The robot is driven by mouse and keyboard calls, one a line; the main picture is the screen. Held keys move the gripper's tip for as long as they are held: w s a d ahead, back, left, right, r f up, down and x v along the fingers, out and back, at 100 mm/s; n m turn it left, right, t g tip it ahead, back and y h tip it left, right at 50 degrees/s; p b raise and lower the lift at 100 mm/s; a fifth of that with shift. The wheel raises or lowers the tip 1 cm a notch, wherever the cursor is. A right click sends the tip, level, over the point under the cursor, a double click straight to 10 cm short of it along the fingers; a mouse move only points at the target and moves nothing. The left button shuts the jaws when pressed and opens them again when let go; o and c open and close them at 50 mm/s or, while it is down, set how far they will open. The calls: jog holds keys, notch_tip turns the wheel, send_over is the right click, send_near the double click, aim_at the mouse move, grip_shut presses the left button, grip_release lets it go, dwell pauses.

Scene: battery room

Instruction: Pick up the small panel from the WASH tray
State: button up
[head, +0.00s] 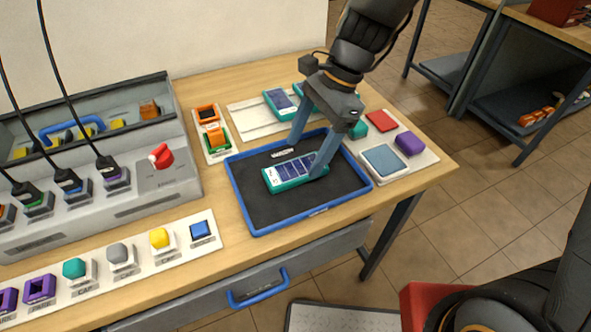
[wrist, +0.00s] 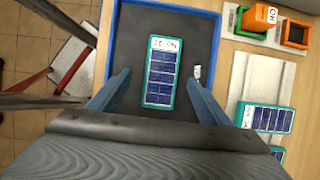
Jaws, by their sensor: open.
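The small panel (head: 291,173) is a teal-framed block with dark blue cells and a white label end. It lies flat in the blue-rimmed WASH tray (head: 244,206), on the black floor. It also shows in the wrist view (wrist: 161,72), roughly midway between the fingers. My gripper (head: 305,158) is open above the tray, its two blue-grey fingers on either side of the panel. In the head view the right finger hides part of the panel's right end. In the wrist view the gripper (wrist: 158,88) shows a gap on both sides of the panel. I cannot tell the fingertips' height.
Similar teal panels lie on a white board (head: 250,117) behind the tray. Orange and green blocks (head: 208,113) stand at the back left. A white mat (head: 428,158) with coloured pieces is at right. A grey console (head: 150,195) with cables stands at left.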

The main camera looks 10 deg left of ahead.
aim_at(296, 168)
jog(key=shift+p+x, duration=0.3)
jog(key=shift+x, duration=1.9)
jog(key=shift+w, duration=0.2)
jog(key=c, duration=1.3)
